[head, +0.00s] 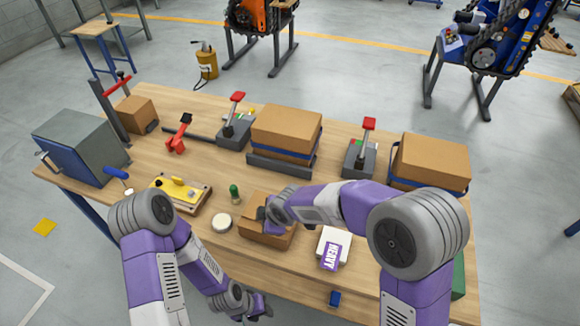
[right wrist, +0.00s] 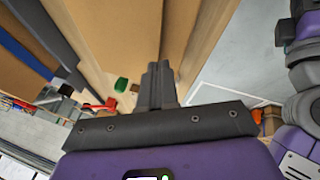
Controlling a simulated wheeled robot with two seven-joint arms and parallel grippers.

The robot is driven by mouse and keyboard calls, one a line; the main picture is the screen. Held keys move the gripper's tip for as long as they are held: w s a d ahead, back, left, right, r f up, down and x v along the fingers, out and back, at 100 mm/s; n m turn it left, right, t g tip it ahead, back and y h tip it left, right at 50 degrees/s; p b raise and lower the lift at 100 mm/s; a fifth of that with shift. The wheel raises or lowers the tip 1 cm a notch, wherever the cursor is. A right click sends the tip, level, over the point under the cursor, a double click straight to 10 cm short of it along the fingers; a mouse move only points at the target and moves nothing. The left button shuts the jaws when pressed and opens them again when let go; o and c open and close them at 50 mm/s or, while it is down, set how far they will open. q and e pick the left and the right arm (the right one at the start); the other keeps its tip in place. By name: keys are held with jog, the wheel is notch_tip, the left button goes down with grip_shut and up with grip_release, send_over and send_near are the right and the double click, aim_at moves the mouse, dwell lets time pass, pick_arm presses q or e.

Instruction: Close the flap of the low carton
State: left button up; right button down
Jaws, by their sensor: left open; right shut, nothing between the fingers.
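The low carton (head: 256,234) is a small brown box near the front edge of the wooden table, in the middle of the head view. My right arm reaches over it from the right. My right gripper (head: 264,218) is at the carton's top, partly hidden by its own wrist, so the flap's angle and any contact are unclear. In the right wrist view the right gripper's fingers (right wrist: 160,75) are shut and empty, with a brown cardboard surface (right wrist: 115,35) close by. My left gripper (head: 262,307) is open and empty, low in front of the table edge.
A white box with a purple label (head: 333,246) stands right of the carton. A round pale disc (head: 221,223) and a green-handled item (head: 235,194) lie left. Larger cartons (head: 287,128) (head: 430,160) stand behind. A yellow panel (head: 180,192) sits further left.

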jog(key=shift+s+a+f+b, duration=0.1)
jog(key=shift+s+f+b, duration=0.05)
jog(key=shift+f+b, duration=0.2)
jog(key=shift+f, duration=0.1)
dwell(0.5)
jog(key=shift+w+d+f, duration=0.2)
jog(key=shift+w+d, duration=0.05)
jog(key=shift+w, duration=0.4)
notch_tip(320, 180, up, 5)
jog(key=p, duration=0.3)
jog(key=shift+s+p, duration=0.15)
jog(key=shift+p, duration=0.2)
jog(key=s+d+r, duration=0.1)
jog(key=s+r, duration=0.1)
jog(key=s, duration=0.7)
jog(key=shift+r+b, duration=0.3)
jog(key=shift+b, duration=0.15)
jog(key=shift+s+d, duration=0.1)
jog(key=shift+s, duration=0.05)
